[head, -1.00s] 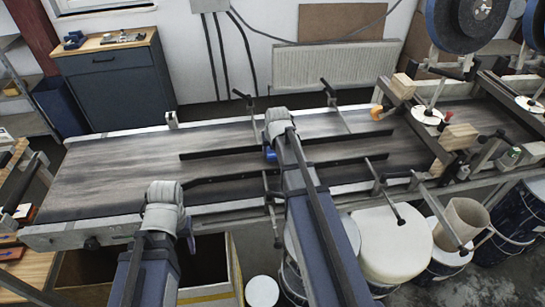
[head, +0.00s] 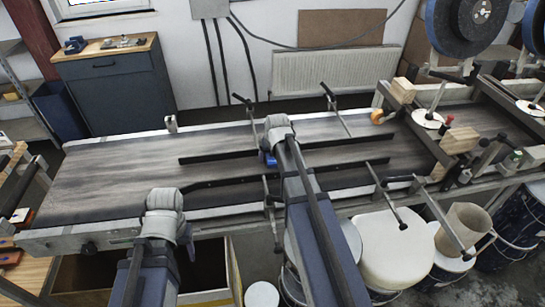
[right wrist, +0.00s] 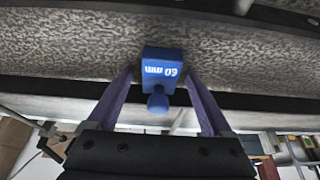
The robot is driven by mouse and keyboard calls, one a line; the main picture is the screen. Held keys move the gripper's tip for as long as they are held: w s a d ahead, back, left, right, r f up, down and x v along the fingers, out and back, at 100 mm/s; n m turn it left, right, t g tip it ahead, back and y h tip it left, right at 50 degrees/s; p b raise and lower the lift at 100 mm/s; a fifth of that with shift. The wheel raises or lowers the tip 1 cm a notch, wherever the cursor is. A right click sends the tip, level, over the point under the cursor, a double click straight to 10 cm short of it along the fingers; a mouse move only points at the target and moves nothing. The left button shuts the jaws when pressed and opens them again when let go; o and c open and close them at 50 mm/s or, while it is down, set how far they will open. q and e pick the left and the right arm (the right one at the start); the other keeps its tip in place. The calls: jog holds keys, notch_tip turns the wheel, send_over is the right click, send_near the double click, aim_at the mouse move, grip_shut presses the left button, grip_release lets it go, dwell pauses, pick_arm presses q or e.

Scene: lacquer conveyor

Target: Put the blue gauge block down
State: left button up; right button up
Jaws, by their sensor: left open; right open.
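The blue gauge block (right wrist: 162,66), marked "60 mm" with a round knob, shows in the right wrist view between my right gripper's fingers (right wrist: 160,84). The fingers are open, with a narrow gap on each side of the block. In the head view the block (head: 269,159) is a small blue patch at the conveyor's middle, by the dark guide rails, partly hidden by my right gripper (head: 277,150). It appears to stand on the belt, but its underside is hidden. My left gripper (head: 188,242) is open at the belt's near edge, its fingers mostly hidden.
The conveyor belt (head: 110,178) is bare on the left. Two dark guide rails (head: 225,155) run along its middle. Clamp rods (head: 340,115) stick out at the edges. Wooden blocks (head: 459,139) and rollers crowd the right end. Buckets (head: 390,245) stand below the near side.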

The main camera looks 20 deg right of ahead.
jog(key=shift+r, duration=0.1)
jog(key=p+v, duration=1.1)
jog(key=v, duration=0.1)
jog(key=s+a+n+g, duration=0.2)
jog(key=s+a+n, duration=0.1)
jog(key=s+a, duration=0.6)
jog(key=s+a+f+n+g, duration=0.1)
jog(key=s+a+n+g, duration=0.1)
jog(key=s+a, duration=0.7)
jog(key=a+n, duration=0.1)
jog(key=a, duration=0.5)
jog(key=shift+a+f+n+g, duration=0.25)
jog(key=shift+a+n+g, duration=0.05)
jog(key=shift+s+d, duration=0.1)
jog(key=shift+s, duration=0.05)
